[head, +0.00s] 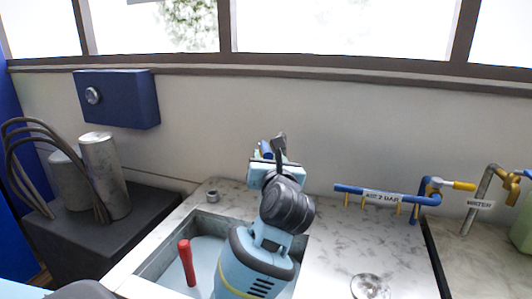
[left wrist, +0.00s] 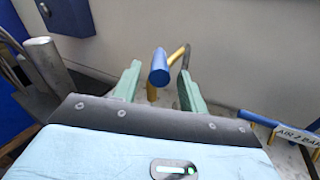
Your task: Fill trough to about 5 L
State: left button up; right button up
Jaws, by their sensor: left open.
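The trough (head: 150,268) is a rectangular basin sunk into a marble counter, with pale blue in its bottom that looks like water; I cannot read its level. A red handle (head: 186,262) stands up in it. My left arm covers the trough's right part. My left gripper (head: 277,165) is open behind the trough near the wall. In the left wrist view, a blue-ended lever with a yellow stem (left wrist: 160,68) shows between the spread green fingers; I cannot tell whether they touch it. A curved grey spout (head: 279,142) stands close by, largely hidden by the gripper. My right gripper is not in view.
A blue pipe labelled air 2 bar (head: 380,196) runs along the right. A tap labelled water (head: 480,203) stands farther right. A round drain-like fitting (head: 369,287) is on the counter. Metal cylinders (head: 104,175) with hoses stand left, below a blue wall box (head: 117,99).

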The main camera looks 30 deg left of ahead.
aim_at(265, 149)
pick_arm(q)
jog(key=shift+x, duration=1.75)
grip_shut()
